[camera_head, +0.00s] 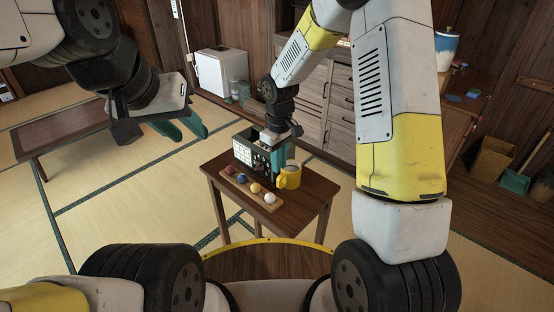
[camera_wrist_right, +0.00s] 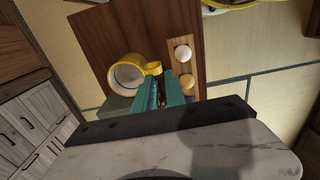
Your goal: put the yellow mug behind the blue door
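The yellow mug (camera_head: 291,178) stands upright on a small dark wooden table (camera_head: 312,196). In the right wrist view the mug (camera_wrist_right: 116,88) shows its pale inside, with its handle (camera_wrist_right: 153,68) toward my fingers. My right gripper (camera_head: 277,158) points down beside the mug on its handle side. Its teal fingers (camera_wrist_right: 165,88) are close together at the handle; I cannot tell whether they grip it. My left gripper (camera_head: 187,128) is raised at the left, empty, its teal fingers apart. I cannot make out a blue door in either view.
A black box with a white panel (camera_head: 243,150) stands just behind my right gripper. A wooden board (camera_head: 240,187) with several small balls lies along the table's front left. A low bench (camera_head: 70,133), white cabinet (camera_head: 211,73) and wooden drawers (camera_head: 340,110) stand farther back. Tatami at left is open.

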